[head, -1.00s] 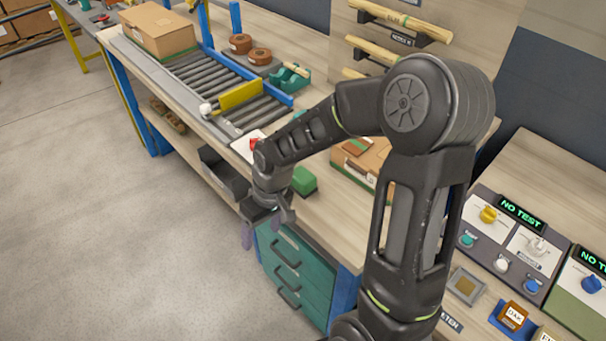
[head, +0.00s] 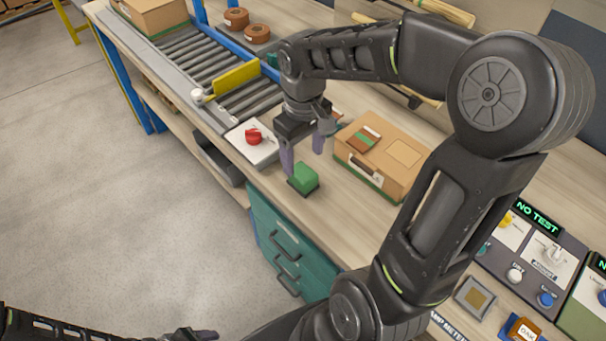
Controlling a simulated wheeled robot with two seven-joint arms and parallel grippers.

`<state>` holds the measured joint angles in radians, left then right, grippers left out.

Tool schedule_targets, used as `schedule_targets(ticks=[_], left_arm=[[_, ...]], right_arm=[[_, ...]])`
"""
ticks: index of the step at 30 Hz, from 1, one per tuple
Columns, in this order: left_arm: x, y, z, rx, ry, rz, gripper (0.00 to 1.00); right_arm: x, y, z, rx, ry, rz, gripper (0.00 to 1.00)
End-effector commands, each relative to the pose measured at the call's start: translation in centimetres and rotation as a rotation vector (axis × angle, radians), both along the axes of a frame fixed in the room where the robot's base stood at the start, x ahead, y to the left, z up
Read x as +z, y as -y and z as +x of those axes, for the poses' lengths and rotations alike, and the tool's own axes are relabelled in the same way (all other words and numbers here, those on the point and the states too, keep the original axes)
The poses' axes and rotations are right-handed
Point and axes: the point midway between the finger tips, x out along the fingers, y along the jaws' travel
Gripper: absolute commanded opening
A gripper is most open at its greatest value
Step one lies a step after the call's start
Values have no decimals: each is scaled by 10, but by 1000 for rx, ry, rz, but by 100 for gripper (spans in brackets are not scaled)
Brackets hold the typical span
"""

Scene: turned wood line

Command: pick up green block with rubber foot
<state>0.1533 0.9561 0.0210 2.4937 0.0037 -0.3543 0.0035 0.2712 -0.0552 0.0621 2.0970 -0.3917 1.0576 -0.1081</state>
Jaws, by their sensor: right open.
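The green block (head: 304,176) sits on the wooden bench top near its front edge, on a dark base. My right gripper (head: 303,157) is open and empty, pointing down above and just behind the block. One finger shows at the block's upper left and the other further right, towards the cardboard box. I cannot tell the exact height of the fingertips above the bench. Part of my left arm (head: 190,334) shows at the bottom left edge, low and away from the bench; its jaw state is unclear.
A cardboard box (head: 408,153) stands right of the block. A white plate with a red knob (head: 253,136) lies to the left, beside the roller conveyor (head: 205,72) with a yellow bar (head: 236,76). Teal drawers (head: 272,240) are below. Test panels (head: 533,250) stand at the right.

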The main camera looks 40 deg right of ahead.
Motion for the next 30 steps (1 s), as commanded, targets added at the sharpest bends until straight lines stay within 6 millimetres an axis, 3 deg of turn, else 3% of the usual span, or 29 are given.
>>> schedule_targets(ticks=[6, 19, 30], left_arm=[[2, 0, 0, 0, 0, 0, 66], [5, 0, 0, 0, -1, 1, 66], [12, -1, -1, 1, -4, 3, 66]], right_arm=[[-22, 0, -1, -1, -4, 1, 67], [-30, 0, 0, -1, -3, 2, 67], [-75, 0, 1, 0, -2, 2, 67]])
